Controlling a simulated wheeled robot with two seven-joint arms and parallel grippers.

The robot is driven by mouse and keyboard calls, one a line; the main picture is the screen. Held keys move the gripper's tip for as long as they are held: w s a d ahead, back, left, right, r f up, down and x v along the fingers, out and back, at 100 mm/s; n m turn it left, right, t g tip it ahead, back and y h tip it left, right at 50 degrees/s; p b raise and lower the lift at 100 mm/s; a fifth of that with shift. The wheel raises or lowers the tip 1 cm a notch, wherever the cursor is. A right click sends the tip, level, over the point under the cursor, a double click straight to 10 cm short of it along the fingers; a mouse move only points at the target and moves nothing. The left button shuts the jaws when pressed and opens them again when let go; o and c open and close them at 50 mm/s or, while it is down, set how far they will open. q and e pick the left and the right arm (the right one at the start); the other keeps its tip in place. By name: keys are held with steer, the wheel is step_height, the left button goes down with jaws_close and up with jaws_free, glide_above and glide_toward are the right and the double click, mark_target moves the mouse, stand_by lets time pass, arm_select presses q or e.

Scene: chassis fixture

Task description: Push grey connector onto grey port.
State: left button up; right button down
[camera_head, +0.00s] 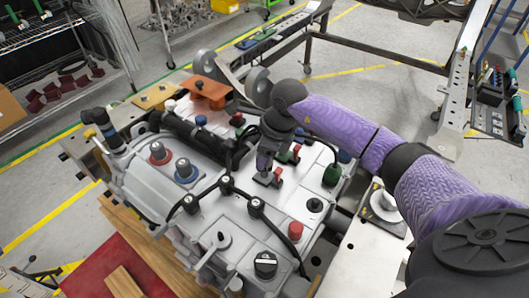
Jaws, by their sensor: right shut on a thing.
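My right gripper (265,161), at the end of my purple arm, points down over the middle of the pale grey chassis unit (240,205). It is shut on the grey connector, which is small and mostly hidden by the fingers. Right under the fingertips sits a small grey and red port fitting (270,179) on the top plate. Whether the connector touches it or is a little above it cannot be told from this view. The grey port is not clearly distinguishable from the fittings around it. My left gripper is not in view.
Black cables (228,186) run across the top plate. Close by stand a green connector (332,174), a red cap (295,230), a blue round fitting (184,170) and a red round fitting (158,152). An orange bracket (207,91) stands at the back.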

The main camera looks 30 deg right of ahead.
stand_by(0.3)
steer(key=shift+f+b, duration=0.6)
steer(key=shift+f, duration=0.1)
steer(key=shift+f+b, duration=0.35)
steer(key=shift+f, duration=0.1)
steer(key=shift+f+b, duration=0.4)
steer(key=shift+f, duration=0.1)
steer(key=shift+c, duration=0.5)
jaws_free()
step_height(320, 180, up, 6)
steer(key=p, duration=0.5)
steer(key=shift+r, duration=0.15)
